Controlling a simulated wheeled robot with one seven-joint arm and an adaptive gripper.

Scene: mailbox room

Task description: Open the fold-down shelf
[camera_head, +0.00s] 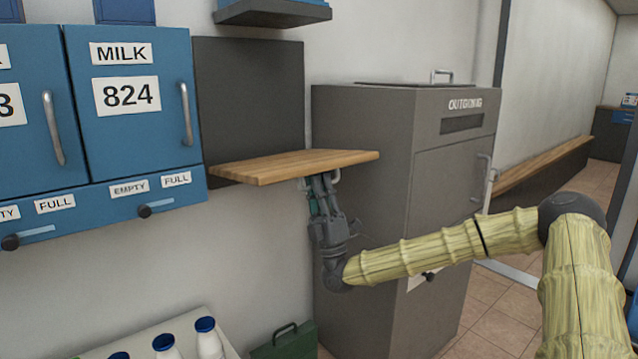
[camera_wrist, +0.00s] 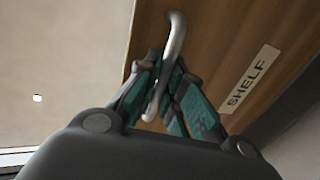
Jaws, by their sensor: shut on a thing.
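The fold-down shelf (camera_head: 290,166) is a wooden board that stands out level from a dark back panel (camera_head: 250,95) on the wall. In the wrist view its wooden face (camera_wrist: 215,40) carries a white label reading SHELF (camera_wrist: 250,78) and a curved metal handle (camera_wrist: 172,55). My gripper (camera_head: 322,185) is under the board near its front edge. In the wrist view my gripper (camera_wrist: 165,95) has its teal-padded fingers on both sides of the handle, shut on it. In the head view the board hides most of the handle.
Blue milk lockers (camera_head: 130,95) with handles hang to the left. A grey OUTGOING box (camera_head: 400,180) stands close behind and right of the shelf. White bottles with blue caps (camera_head: 207,335) and a green box (camera_head: 285,342) are below. Tiled floor shows at right.

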